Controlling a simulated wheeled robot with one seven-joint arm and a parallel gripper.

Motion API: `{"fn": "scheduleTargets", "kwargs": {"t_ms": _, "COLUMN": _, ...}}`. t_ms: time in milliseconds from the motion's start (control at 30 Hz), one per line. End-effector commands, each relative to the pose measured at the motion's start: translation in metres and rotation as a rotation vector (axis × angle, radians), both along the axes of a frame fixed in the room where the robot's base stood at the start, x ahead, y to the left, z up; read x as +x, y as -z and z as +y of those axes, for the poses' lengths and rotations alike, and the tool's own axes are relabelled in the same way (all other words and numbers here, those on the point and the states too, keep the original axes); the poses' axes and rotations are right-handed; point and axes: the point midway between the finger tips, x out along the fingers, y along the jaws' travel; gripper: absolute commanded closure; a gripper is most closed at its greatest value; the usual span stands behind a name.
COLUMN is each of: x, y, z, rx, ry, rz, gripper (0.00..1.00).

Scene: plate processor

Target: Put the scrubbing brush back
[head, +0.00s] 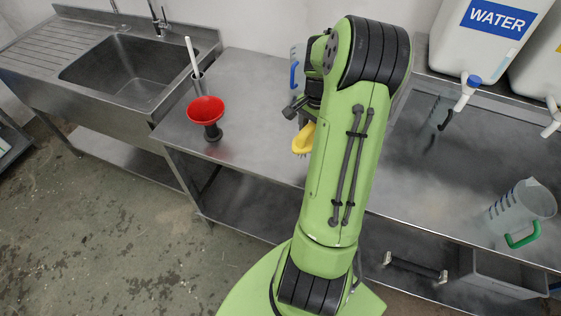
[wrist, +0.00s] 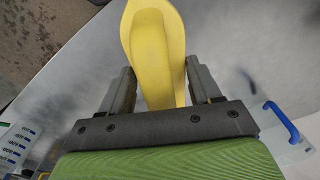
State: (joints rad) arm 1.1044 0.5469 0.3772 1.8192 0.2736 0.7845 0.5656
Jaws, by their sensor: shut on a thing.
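The scrubbing brush (head: 303,139) is yellow and shows just left of my arm in the head view, above the steel table, with bristles on its underside. In the wrist view the brush (wrist: 152,45) runs up between the two fingers, its wide end at the top edge. My gripper (wrist: 162,88) is shut on it. In the head view my gripper (head: 297,108) is partly hidden by my own arm. Whether the brush touches the table cannot be told.
A red funnel (head: 206,108) on a dark base and a white-handled item (head: 192,55) in a grey holder stand left on the table. A blue-handled jug (head: 295,70) is behind my arm. A green-handled jug (head: 525,205) and a water container (head: 485,45) are right. The sink (head: 125,68) is left.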

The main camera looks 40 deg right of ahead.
Motion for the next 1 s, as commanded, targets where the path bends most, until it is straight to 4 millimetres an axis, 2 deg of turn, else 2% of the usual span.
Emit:
{"fn": "scheduleTargets", "kwargs": {"t_ms": 100, "x": -0.005, "y": 0.006, "z": -0.001, "rx": 0.000, "ry": 0.020, "rz": 0.003, "gripper": 0.62}}
{"fn": "scheduleTargets", "kwargs": {"t_ms": 300, "x": -0.005, "y": 0.052, "z": -0.001, "rx": 0.003, "ry": 0.020, "rz": 0.004, "gripper": 0.62}}
{"fn": "scheduleTargets", "kwargs": {"t_ms": 467, "x": -0.005, "y": 0.073, "z": -0.001, "rx": 0.001, "ry": 0.019, "rz": 0.003, "gripper": 0.62}}
{"fn": "scheduleTargets", "kwargs": {"t_ms": 600, "x": -0.005, "y": 0.098, "z": -0.001, "rx": 0.002, "ry": 0.018, "rz": 0.002, "gripper": 0.62}}
{"fn": "scheduleTargets", "kwargs": {"t_ms": 967, "x": -0.004, "y": 0.104, "z": -0.001, "rx": -0.001, "ry": 0.017, "rz": 0.001, "gripper": 0.62}}
{"fn": "scheduleTargets", "kwargs": {"t_ms": 1000, "x": -0.004, "y": 0.104, "z": -0.001, "rx": -0.001, "ry": 0.018, "rz": 0.001, "gripper": 0.33}}
